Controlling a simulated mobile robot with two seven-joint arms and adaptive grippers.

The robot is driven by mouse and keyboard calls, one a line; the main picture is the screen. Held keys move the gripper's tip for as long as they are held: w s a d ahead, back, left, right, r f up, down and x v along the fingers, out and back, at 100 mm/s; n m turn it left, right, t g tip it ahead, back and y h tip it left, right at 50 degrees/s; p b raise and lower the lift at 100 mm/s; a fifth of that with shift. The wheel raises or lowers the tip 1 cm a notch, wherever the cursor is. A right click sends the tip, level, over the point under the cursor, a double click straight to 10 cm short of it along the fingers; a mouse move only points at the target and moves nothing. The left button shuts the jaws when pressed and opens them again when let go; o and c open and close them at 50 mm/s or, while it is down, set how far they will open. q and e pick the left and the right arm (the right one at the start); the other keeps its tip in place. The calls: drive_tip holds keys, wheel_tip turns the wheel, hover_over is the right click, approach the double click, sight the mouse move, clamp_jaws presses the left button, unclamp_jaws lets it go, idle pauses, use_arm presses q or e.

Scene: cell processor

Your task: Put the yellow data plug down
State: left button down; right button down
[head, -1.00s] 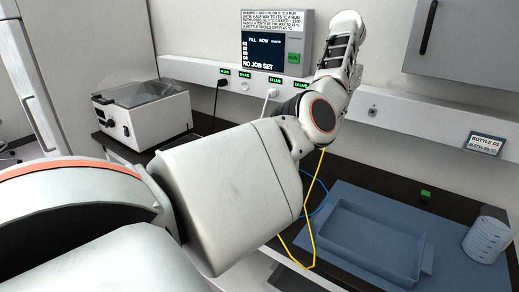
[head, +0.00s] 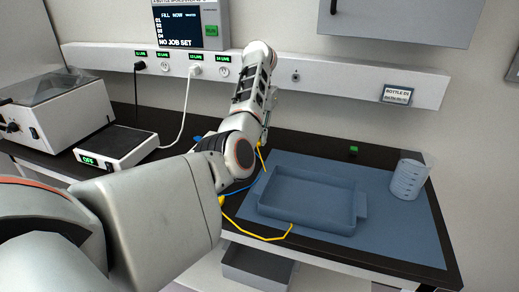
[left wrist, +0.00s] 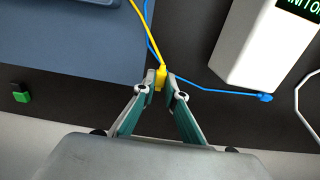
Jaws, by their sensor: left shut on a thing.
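In the left wrist view the yellow data plug (left wrist: 160,77) is between the fingertips of my left gripper (left wrist: 161,89), which is shut on it. The yellow cable (left wrist: 139,14) runs from the plug up out of that picture. The plug is held over the dark bench top; its exact height I cannot tell. In the head view my arm hides the plug and most of the gripper. The yellow cable (head: 262,237) hangs in a loop over the front edge of the blue mat. My right gripper is not in view.
A blue plug (left wrist: 264,97) lies beside a white box (left wrist: 262,45). A white unit reading OFF (head: 117,147) stands left. Wall sockets (head: 166,66) line the rail.

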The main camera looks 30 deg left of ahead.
sight(259, 140)
use_arm(q)
wheel_tip(259, 140, down, 4)
drive_tip(key=shift+f+b, duration=0.1)
drive_tip(key=shift+b, duration=0.3)
drive_tip(key=shift+f, duration=0.15)
drive_tip(key=c, duration=2.1)
unclamp_jaws()
